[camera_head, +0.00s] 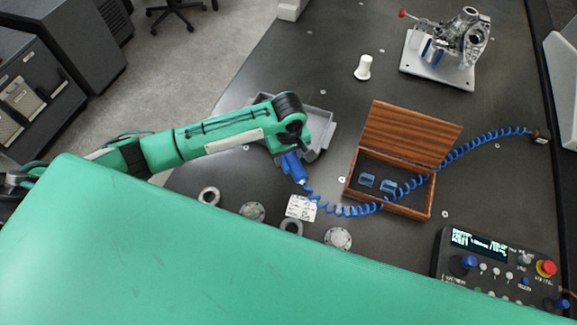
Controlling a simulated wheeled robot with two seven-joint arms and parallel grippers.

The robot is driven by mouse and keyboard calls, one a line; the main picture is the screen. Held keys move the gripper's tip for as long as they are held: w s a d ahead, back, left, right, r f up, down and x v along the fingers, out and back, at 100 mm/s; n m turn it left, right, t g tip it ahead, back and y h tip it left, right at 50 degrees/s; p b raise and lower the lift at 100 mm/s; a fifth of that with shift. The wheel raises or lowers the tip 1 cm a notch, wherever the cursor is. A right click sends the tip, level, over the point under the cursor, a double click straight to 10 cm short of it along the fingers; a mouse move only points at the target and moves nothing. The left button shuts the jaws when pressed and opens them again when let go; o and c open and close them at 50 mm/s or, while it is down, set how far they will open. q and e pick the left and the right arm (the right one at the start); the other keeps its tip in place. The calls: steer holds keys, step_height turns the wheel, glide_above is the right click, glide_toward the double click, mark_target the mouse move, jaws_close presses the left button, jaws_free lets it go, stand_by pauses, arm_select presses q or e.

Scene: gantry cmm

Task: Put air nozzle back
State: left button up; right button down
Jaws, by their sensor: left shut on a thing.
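The blue air nozzle (293,168) hangs off the end of my left arm, near the middle of the table. My left gripper (283,157) is shut on it; the fingers are mostly hidden under the wrist. A coiled blue hose (459,151) runs from the nozzle, across the front of an open wooden box (408,133), to a fitting (540,136) at the right table edge. No holder for the nozzle can be clearly made out. My right gripper is not in view.
A grey tray (326,129) lies partly behind my left wrist. Metal rings, discs (338,238) and a paper label (301,208) lie in front. A white cylinder (363,68), a fixtured metal part (462,42) and a control panel (500,262) stand around. The dark table's upper left is clear.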

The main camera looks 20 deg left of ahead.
arm_select(q)
step_height(320, 180, down, 4)
steer(key=shift+f, duration=0.15)
steer(key=shift+f+p, duration=0.3)
steer(key=shift+f, duration=1.25)
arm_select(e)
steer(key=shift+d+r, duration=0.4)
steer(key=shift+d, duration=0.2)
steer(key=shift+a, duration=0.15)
arm_select(q)
steer(key=shift+f, duration=0.15)
steer(key=o, duration=0.7)
steer(key=shift+f, duration=0.1)
steer(key=shift+c, duration=0.2)
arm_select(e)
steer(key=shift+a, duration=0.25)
